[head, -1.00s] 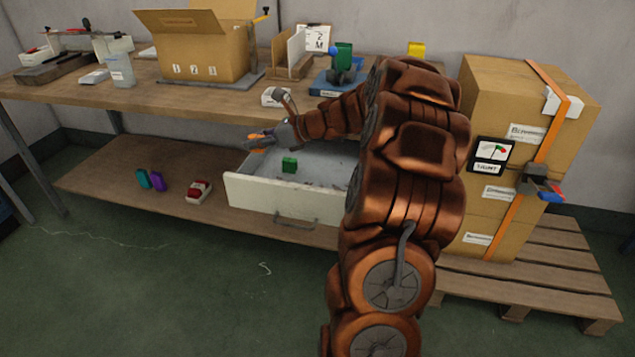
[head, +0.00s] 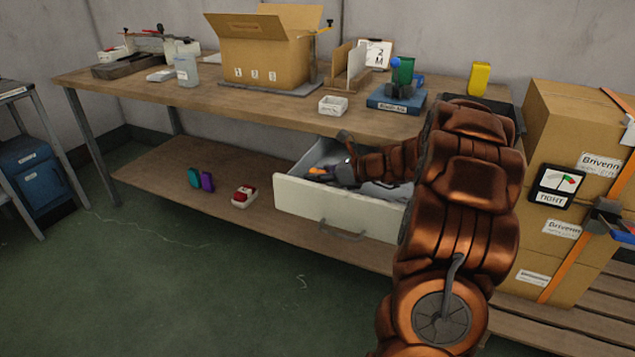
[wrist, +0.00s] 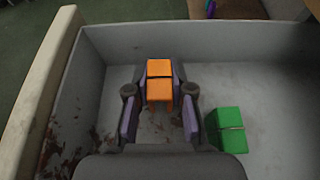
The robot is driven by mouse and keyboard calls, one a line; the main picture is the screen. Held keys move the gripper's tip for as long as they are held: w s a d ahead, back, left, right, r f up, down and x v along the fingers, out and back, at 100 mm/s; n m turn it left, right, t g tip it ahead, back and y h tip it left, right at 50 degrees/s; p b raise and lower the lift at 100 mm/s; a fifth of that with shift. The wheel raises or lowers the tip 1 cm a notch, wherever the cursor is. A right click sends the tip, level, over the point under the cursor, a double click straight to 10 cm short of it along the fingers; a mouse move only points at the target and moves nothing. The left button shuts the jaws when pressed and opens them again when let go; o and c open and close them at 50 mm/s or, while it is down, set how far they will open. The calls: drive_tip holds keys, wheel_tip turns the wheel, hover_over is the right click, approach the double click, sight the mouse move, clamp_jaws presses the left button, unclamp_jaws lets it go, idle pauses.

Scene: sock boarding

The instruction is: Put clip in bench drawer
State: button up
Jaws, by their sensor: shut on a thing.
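The bench drawer (head: 325,207) is pulled open under the worktop, and its light grey inside shows in the wrist view (wrist: 270,85). My gripper (wrist: 160,88) is down inside the drawer, shut on an orange clip (wrist: 160,80) with a dark band. In the head view the orange clip (head: 318,171) shows just behind the drawer front. I cannot tell whether it touches the drawer floor. A green clip (wrist: 230,130) lies in the drawer to the right of my gripper in the wrist view; it is hidden in the head view.
Teal (head: 194,178) and purple (head: 207,181) pieces and a red-and-white box (head: 243,196) sit on the lower shelf. A white tray (head: 333,105), a cardboard box (head: 265,60) and a blue-based stand (head: 396,98) are on the worktop. Stacked cartons (head: 565,150) stand at right.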

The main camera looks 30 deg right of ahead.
drive_tip(key=shift+f, duration=0.55)
drive_tip(key=shift+f, duration=0.1)
drive_tip(key=o, duration=0.7)
drive_tip(key=shift+o, duration=0.2)
drive_tip(key=p+v, duration=0.2)
drive_tip(key=v, duration=0.8)
drive_tip(key=shift+s+d+r, duration=0.2)
drive_tip(key=shift+s+r, duration=0.05)
drive_tip(key=shift+s, duration=0.05)
drive_tip(key=shift+s+d+r+p, duration=0.15)
drive_tip(key=shift+s+d+p, duration=0.15)
drive_tip(key=shift+s, duration=0.25)
drive_tip(key=shift+r, duration=0.15)
